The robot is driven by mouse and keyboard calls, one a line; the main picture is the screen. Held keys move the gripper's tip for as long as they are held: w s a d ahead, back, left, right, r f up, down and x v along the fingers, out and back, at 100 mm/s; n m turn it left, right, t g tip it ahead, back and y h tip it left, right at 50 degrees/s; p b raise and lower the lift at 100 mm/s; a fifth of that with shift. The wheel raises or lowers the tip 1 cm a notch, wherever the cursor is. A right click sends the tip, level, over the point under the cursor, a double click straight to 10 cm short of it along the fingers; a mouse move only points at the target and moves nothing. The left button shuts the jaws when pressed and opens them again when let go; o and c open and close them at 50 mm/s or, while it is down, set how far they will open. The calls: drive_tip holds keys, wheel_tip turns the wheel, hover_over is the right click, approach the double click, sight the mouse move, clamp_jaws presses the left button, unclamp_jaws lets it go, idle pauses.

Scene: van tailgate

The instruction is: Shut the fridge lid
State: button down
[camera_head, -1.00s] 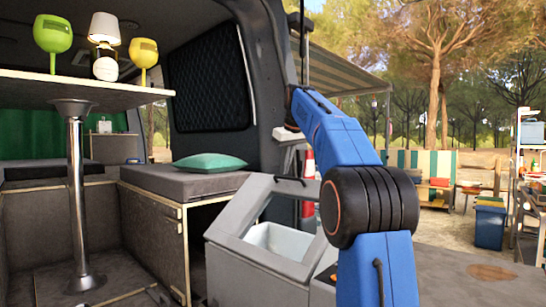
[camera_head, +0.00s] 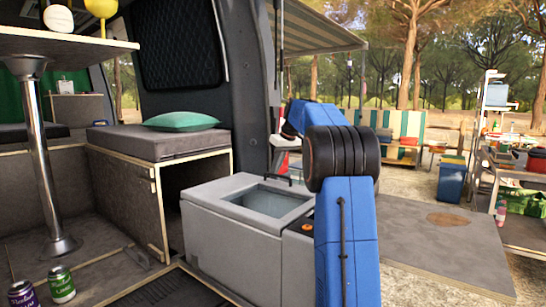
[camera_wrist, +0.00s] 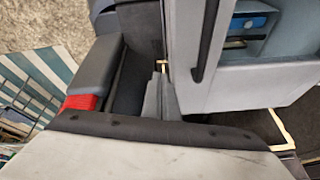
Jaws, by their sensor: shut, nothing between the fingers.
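The fridge (camera_head: 232,248) is a grey box at the van's rear opening.
A table on a metal post (camera_head: 45,165) stands at left. Two cans (camera_head: 60,284) are on the floor at lower left. A bench with a green cushion (camera_head: 180,121) is behind the fridge. A flat grey surface (camera_head: 425,240) lies right of my arm, mostly clear.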

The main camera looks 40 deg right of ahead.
drive_tip(key=shift+w+d+f, duration=0.1)
drive_tip(key=shift+d+f, duration=0.1)
drive_tip(key=shift+f, duration=1.1)
drive_tip(key=v, duration=1.7)
drive_tip(key=shift+r, duration=0.15)
